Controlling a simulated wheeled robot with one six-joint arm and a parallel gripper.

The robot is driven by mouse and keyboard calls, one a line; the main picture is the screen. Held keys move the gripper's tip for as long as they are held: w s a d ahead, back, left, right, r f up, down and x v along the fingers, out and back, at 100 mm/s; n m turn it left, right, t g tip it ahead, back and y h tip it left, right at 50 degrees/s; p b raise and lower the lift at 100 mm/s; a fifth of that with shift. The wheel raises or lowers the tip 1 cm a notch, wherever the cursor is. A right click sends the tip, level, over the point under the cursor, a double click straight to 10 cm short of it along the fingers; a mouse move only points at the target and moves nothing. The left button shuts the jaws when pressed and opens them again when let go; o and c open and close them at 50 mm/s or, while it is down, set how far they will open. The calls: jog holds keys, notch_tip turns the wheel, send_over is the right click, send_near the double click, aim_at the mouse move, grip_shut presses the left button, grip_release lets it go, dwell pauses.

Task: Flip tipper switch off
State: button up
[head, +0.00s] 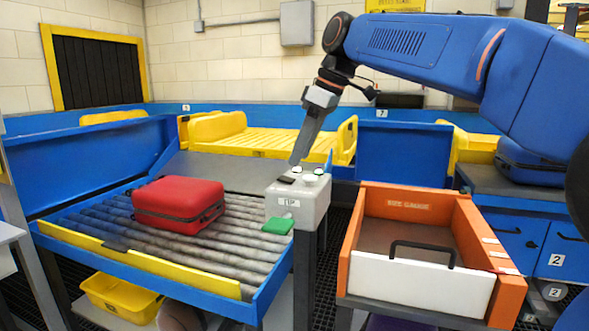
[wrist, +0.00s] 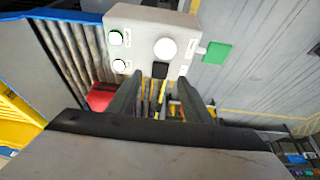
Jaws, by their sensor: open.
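A grey-white control box (head: 307,209) stands on a post between the roller conveyor and the orange bin. It also shows in the wrist view (wrist: 130,17). Its top carries a black switch (wrist: 160,70), a large white round knob (wrist: 165,48) and two green-ringed white buttons (wrist: 117,37). A green paddle (head: 277,226) sticks out from the box. My gripper (head: 296,162) points down just above the box top. In the wrist view its two fingers (wrist: 158,92) are apart with nothing between them, just short of the black switch. Contact cannot be told.
A red case (head: 178,203) lies on the roller conveyor (head: 120,235) left of the box. An orange bin (head: 372,216) with a white front and black handle stands to the right. A yellow tray (head: 268,142) is behind. A yellow tub (head: 110,297) sits below the conveyor.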

aim_at(289, 179)
jog(key=shift+x, duration=2.65)
jog(key=c, duration=1.1)
jog(key=shift+o, duration=0.2)
jog(key=shift+w+a+r+g+h, duration=0.15)
jog(key=shift+a+g+h, duration=0.2)
jog(key=shift+h, duration=0.45)
jog(key=shift+a+r+g+h, duration=0.1)
jog(key=shift+a+g+h, duration=0.2)
jog(key=shift+h, duration=0.6)
jog(key=o, duration=1.1)
jog(key=shift+c, duration=0.2)
